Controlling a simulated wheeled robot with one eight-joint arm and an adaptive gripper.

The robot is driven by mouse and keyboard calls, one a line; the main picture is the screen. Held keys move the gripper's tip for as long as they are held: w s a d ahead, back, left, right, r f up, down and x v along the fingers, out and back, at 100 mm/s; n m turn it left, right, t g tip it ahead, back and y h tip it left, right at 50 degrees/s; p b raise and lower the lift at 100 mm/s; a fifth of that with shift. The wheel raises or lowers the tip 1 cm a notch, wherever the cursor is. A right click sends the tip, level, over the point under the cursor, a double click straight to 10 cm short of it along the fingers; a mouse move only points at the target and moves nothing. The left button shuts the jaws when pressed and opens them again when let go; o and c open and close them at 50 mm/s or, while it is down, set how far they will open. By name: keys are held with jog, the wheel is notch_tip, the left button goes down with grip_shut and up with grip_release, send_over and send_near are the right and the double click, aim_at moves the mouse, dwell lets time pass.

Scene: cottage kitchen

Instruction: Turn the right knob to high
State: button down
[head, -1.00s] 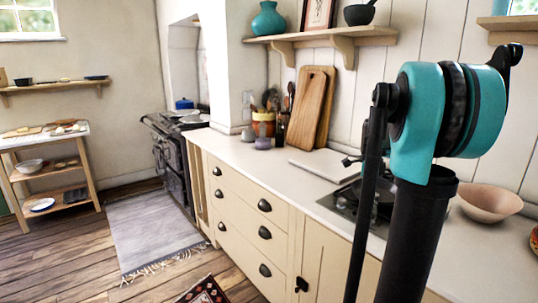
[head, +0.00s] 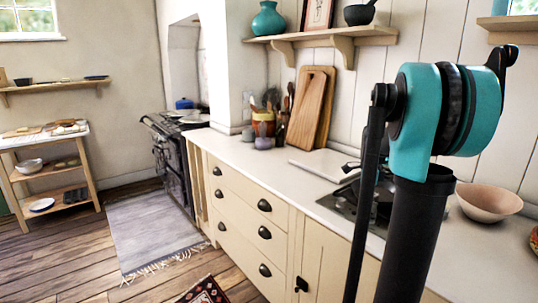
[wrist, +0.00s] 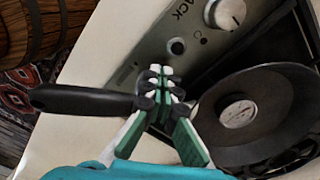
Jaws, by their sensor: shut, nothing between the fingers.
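In the wrist view, a white round knob (wrist: 228,13) stands on the grey control panel (wrist: 160,52) of the hob, near the top edge. Any knob behind the fingers is hidden. In the head view the hob (head: 338,203) is partly hidden by my arm.
A dark pan (wrist: 222,140) stands on the hob, with a round dial showing inside it. Its black handle (wrist: 82,99) runs left, passing at the fingers. A bowl (head: 489,203) is right on the counter (head: 262,158); cutting boards (head: 312,105) lean at the back.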

aim_at(360, 221)
jog(key=shift+s+a, duration=0.3)
jog(key=shift+s, duration=0.6)
jog(key=shift+a, duration=0.4)
notch_tip(360, 221, up, 6)
dwell(0.7)
